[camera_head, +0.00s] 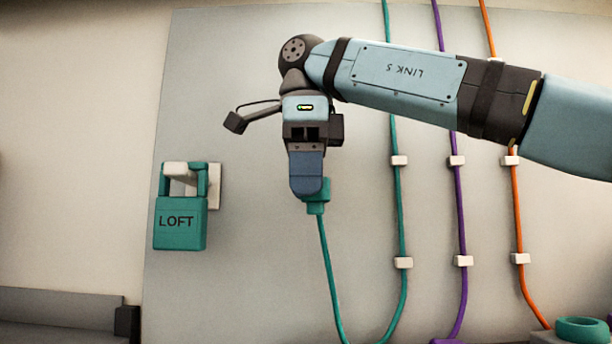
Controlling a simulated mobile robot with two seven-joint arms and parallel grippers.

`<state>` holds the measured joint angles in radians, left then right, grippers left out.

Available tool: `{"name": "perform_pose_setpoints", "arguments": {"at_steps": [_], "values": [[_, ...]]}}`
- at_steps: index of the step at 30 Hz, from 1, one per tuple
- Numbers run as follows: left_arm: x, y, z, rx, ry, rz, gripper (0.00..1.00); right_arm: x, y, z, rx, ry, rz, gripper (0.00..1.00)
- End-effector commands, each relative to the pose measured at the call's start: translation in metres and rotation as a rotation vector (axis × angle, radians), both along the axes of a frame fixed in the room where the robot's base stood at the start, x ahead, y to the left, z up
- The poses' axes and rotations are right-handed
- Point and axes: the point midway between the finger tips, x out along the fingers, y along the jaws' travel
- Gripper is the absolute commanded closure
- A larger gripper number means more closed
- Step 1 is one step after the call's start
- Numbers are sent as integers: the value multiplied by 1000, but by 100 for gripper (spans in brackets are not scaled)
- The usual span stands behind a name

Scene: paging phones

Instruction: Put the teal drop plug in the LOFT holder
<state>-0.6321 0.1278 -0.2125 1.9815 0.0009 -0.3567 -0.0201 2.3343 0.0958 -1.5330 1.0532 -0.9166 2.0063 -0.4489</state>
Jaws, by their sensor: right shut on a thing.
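The teal drop plug (317,196) hangs from my right gripper (306,180), with its teal cord running down from it. My right gripper is shut on the plug; its fingers hide most of the plug's upper part. The LOFT holder (180,230) is a teal box with a white inner piece, fixed on the wall panel to the left. The gripper and plug are to the right of the holder, apart from it, at about its height. My left gripper is not in view.
Teal, purple (461,200) and orange (514,205) cords run down the panel through white clips. The teal cord loops low between the plug and its clips (403,263). A teal ring (582,329) sits at the lower right. The panel between plug and holder is clear.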

Motion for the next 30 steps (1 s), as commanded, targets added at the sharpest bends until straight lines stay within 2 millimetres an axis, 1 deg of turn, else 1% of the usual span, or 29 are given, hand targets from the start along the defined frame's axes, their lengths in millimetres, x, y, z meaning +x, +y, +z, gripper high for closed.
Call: {"name": "perform_pose_setpoints", "arguments": {"at_steps": [1,8,11,17,30], "values": [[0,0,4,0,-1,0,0,0,0,2,0,1,1,86],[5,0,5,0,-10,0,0,0,0,0,0,0,-1,86],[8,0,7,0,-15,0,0,0,-5,1,1,0,-1,86],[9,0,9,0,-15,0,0,0,-26,1,2,0,-1,86],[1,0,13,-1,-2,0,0,0,-70,1,1,0,-1,86]]}}
